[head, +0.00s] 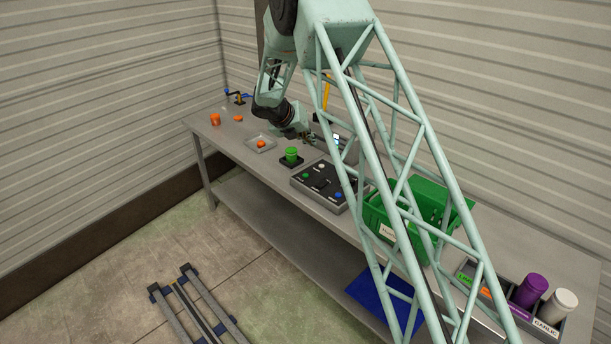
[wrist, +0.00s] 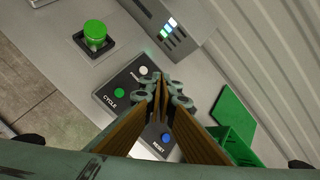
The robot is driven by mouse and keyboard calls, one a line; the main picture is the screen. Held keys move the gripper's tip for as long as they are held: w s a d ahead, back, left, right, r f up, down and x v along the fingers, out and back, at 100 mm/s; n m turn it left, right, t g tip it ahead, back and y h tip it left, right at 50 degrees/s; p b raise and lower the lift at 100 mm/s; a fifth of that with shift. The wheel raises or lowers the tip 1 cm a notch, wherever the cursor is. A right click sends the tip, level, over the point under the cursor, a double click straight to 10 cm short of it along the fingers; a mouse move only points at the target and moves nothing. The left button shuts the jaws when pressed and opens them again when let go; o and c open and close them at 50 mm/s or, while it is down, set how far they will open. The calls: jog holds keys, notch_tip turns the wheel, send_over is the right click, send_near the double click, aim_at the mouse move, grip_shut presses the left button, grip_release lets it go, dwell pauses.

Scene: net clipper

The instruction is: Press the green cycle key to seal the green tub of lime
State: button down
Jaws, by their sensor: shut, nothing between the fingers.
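The green tub (head: 291,154) stands upright on a small black pad; it also shows at the upper left of the wrist view (wrist: 95,34). The control box (head: 300,182) sits beside it on the bench. Its green cycle key (wrist: 119,93), labelled CYCLE, is on the left of the panel in the wrist view and also shows in the head view (head: 306,174). A blue RESET key (wrist: 166,138) and a white key (wrist: 144,71) share the panel. My gripper (wrist: 161,86) is shut and empty, over the panel's middle in the wrist view, to the right of the green key.
A device with lit indicators (wrist: 174,26) stands behind the panel. A green crate (head: 428,194) and a rack with purple (head: 532,288) and white-lidded (head: 558,305) tubs stand to the right. A small tray (head: 259,144) with an orange item is left of the green tub.

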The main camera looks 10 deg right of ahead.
jog(key=w+a+f+n, duration=0.2)
jog(key=w+f+n, duration=0.1)
jog(key=f, duration=0.3)
jog(key=shift+w+f+t, duration=0.3)
jog(key=shift+w+f, duration=0.1)
jog(key=shift+w, duration=0.1)
jog(key=shift+f, duration=0.2)
jog(key=b, duration=0.5)
send_over(304, 175)
jog(key=shift+f, duration=2.8)
jog(key=shift+f+b, duration=0.4)
jog(key=shift+f, duration=0.95)
